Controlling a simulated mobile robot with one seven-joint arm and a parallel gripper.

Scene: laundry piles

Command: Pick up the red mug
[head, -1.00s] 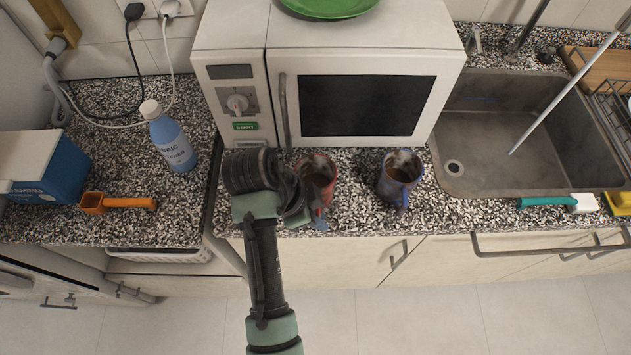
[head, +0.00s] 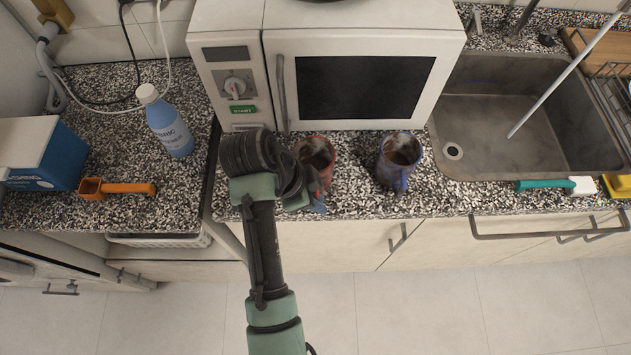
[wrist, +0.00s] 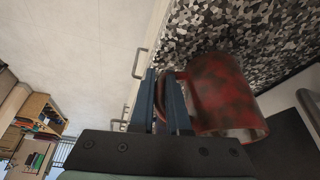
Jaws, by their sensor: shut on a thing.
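The red mug (head: 316,153) stands upright at the front of the speckled counter, before the microwave, with dark contents showing inside. My gripper (head: 318,198) is at its front, partly hidden behind my own wrist. In the wrist view the mug (wrist: 222,95) is beside my blue fingers, and my gripper (wrist: 163,100) is closed around its handle, which shows between the fingers. The mug's base is hidden in the head view, so I cannot tell whether it is clear of the counter.
A blue mug (head: 400,160) stands just right of the red one. The microwave (head: 365,30) is close behind. A sink (head: 500,160) is at right. A bottle (head: 168,128), an orange scoop (head: 125,188) and a blue box (head: 45,160) are at left.

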